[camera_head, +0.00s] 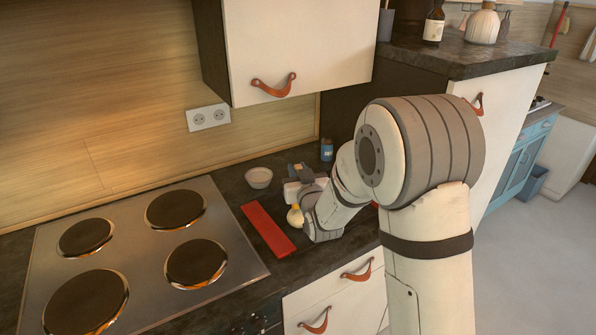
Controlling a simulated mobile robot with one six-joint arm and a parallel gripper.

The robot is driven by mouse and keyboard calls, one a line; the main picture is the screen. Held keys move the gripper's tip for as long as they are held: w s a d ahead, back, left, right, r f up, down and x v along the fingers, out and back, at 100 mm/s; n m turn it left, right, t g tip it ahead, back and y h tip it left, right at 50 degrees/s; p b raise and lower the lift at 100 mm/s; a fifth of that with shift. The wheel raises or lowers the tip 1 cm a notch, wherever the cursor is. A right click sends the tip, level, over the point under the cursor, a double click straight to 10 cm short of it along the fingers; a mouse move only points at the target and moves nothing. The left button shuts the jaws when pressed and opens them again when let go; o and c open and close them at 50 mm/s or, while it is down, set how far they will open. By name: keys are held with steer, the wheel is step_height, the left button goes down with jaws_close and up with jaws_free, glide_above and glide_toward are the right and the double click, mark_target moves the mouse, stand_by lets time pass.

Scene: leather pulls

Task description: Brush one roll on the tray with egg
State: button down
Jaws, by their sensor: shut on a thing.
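My gripper (299,183) is low over the dark counter, between the small bowl and my forearm. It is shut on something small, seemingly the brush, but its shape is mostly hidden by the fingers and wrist. A pale yellowish round thing, likely a roll (294,216), shows just below the gripper, partly covered by my wrist. I cannot tell whether the brush touches it. A small pale bowl (259,178) stands to the left of the gripper; its contents are unclear. A flat red piece (268,230) lies left of the roll; whether it is part of the tray is unclear.
A hob (140,250) with several dark plates fills the left of the counter. A small blue jar (327,150) stands behind the gripper. A wall cabinet (295,45) hangs above. Drawers with leather pulls (357,270) are below the counter's front edge.

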steer(key=shift+f+b, duration=0.6)
steer(key=shift+b, duration=0.15)
stand_by(0.5)
steer(key=shift+b, duration=0.6)
stand_by(1.4)
steer(key=shift+w+f+b, duration=0.1)
steer(key=shift+w+b, duration=0.1)
steer(key=shift+b, duration=0.1)
steer(key=shift+w+a, duration=0.15)
steer(key=shift+w, duration=0.15)
steer(key=shift+s+b, duration=0.15)
steer(key=shift+b, duration=0.25)
steer(key=shift+b+v, duration=0.5)
steer(key=shift+v, duration=0.45)
steer(key=shift+r, duration=0.2)
steer(key=shift+f+b, duration=0.1)
steer(key=shift+b, duration=1)
stand_by(1.5)
